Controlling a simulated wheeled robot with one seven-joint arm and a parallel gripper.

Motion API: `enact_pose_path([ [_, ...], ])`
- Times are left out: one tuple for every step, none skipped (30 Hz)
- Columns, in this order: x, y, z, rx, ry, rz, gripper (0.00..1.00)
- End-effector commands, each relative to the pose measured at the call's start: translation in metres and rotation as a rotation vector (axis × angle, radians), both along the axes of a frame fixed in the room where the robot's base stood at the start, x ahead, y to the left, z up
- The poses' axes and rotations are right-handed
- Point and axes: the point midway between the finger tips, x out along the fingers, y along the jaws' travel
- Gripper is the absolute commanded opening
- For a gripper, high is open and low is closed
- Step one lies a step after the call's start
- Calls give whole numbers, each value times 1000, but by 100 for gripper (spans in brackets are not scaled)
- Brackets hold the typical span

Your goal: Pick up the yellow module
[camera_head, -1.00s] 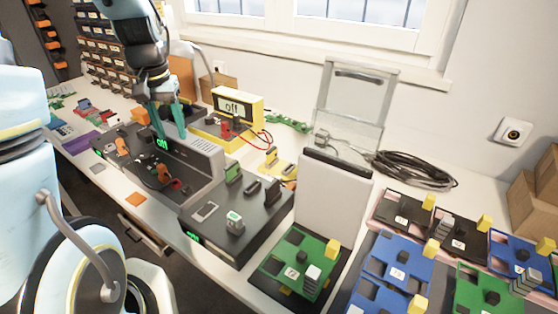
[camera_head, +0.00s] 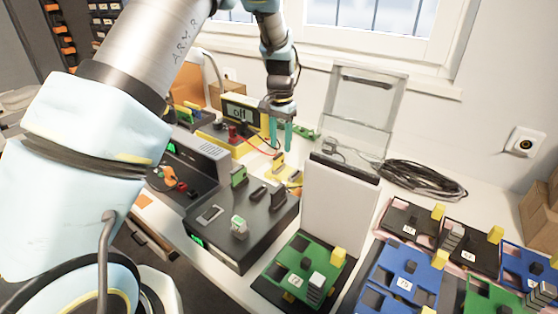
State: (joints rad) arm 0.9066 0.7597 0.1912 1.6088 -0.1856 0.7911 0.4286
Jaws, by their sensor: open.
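My gripper (camera_head: 281,146) has two teal fingers that point down, apart and with nothing between them. It hangs above the back edge of a dark grey box. A flat yellow module (camera_head: 282,170) with dark parts lies just below the fingertips, behind that box. The box and the items on it partly hide it. I cannot tell the exact gap between the fingertips and the module.
The dark grey box (camera_head: 245,215) with slots and switches stands in front. A white upright panel (camera_head: 338,205) and a clear-lidded case (camera_head: 366,105) stand to the right. Coiled black cable (camera_head: 425,178) lies behind. Several boards (camera_head: 405,275) fill the right front.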

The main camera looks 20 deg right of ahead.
Motion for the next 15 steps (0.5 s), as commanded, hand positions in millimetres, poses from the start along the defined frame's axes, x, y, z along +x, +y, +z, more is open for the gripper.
enact_pose_path([
  [-1, 1, -3, 2, 1, 0, 49],
  [-2, 2, -5, 2, 2, 0, 49],
  [-4, 4, -10, 4, 3, -1, 49],
  [-5, 5, -14, 4, 2, -1, 49],
  [-6, 6, -19, 5, 4, -1, 49],
  [-7, 8, -25, 4, 3, 0, 49],
  [-8, 9, -29, 5, 4, 1, 49],
  [-7, 9, -35, 3, 2, 0, 49],
  [-7, 8, -40, 3, 1, -1, 49],
  [-7, 8, -43, 3, 1, -1, 49],
  [-7, 8, -46, 2, 2, 0, 49],
  [-7, 8, -48, 1, 0, 0, 49],
  [-7, 8, -49, 0, 0, 0, 49],
  [-6, 8, -50, 0, 0, 1, 49],
  [-6, 7, -51, -1, 0, 1, 49],
])
